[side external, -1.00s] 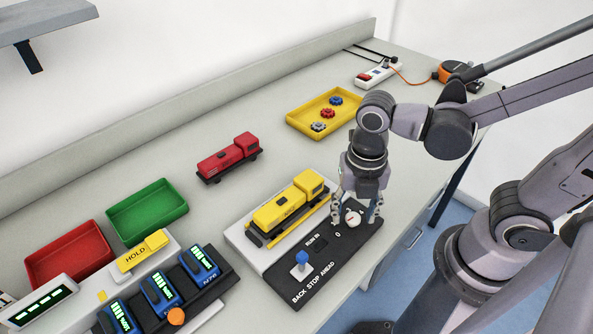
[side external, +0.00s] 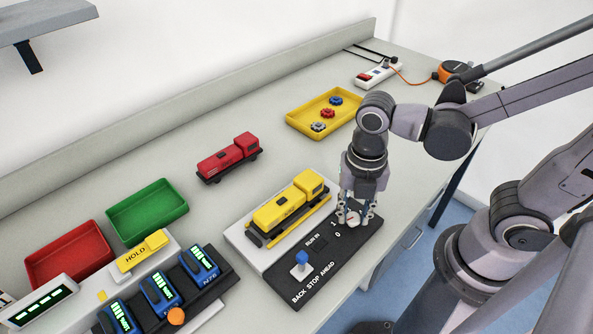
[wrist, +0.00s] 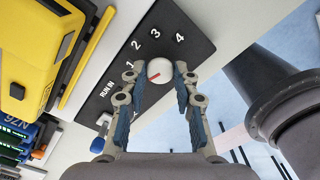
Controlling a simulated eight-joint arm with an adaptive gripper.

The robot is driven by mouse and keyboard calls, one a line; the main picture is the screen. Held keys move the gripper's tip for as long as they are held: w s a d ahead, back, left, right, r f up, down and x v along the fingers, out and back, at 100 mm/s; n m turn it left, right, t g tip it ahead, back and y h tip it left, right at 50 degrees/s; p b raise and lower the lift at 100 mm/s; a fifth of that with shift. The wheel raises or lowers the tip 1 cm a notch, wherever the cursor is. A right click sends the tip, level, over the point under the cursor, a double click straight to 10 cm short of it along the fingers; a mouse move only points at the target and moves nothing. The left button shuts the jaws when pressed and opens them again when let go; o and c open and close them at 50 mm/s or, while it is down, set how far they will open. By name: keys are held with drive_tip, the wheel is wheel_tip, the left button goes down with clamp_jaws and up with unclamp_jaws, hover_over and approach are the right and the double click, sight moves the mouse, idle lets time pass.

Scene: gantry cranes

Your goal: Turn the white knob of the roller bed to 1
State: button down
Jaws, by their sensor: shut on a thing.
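The white knob (wrist: 159,71) has a red mark and sits on the dark panel of the roller bed (side external: 328,262). The numbers 1 to 4 curve around it in the wrist view. The 0 shows in the side view, but a finger seems to hide it in the wrist view. The red mark points to the left, toward the low-number side; I cannot tell exactly which number it meets. My gripper (side external: 355,217) points down over the panel, and its two fingers (wrist: 160,80) are shut on the knob from both sides.
A yellow locomotive (side external: 288,205) stands on the bed beside the panel. A blue-topped lever (side external: 302,259) stands by "BACK STOP AHEAD". Blue handsets (side external: 160,292) stand at the front left.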

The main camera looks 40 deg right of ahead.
sight(353, 216)
drive_tip(key=m, duration=0.6)
drive_tip(key=shift+m, duration=0.4)
idle(0.4)
drive_tip(key=c, duration=1)
unclamp_jaws()
drive_tip(key=shift+r, duration=6)
